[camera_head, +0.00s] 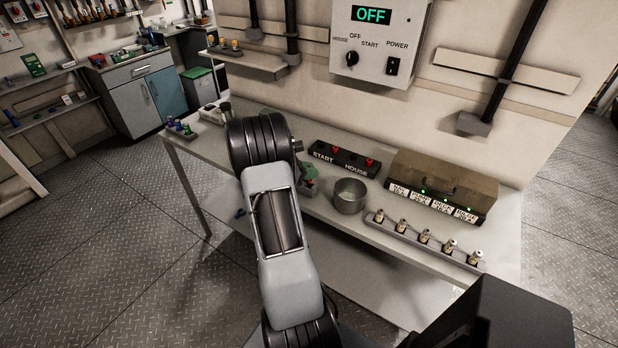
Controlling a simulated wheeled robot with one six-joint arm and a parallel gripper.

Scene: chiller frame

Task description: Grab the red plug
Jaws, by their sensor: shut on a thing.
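A dark strip (344,158) labelled START and HOUSE lies on the bench against the wall. Small red pieces (369,162) stand on it, one near its right end and others further left. They are too small for me to tell whether any is the red plug. My arm rises through the middle of the view and bends over the bench, just left of the strip. My gripper is hidden behind my arm, so I cannot see its jaws or anything in them.
A grey metal pot (350,197) stands in front of the strip. A brown box (443,183) with green lights and labels is to its right. A rack (425,240) of several small bottles lines the front right edge.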

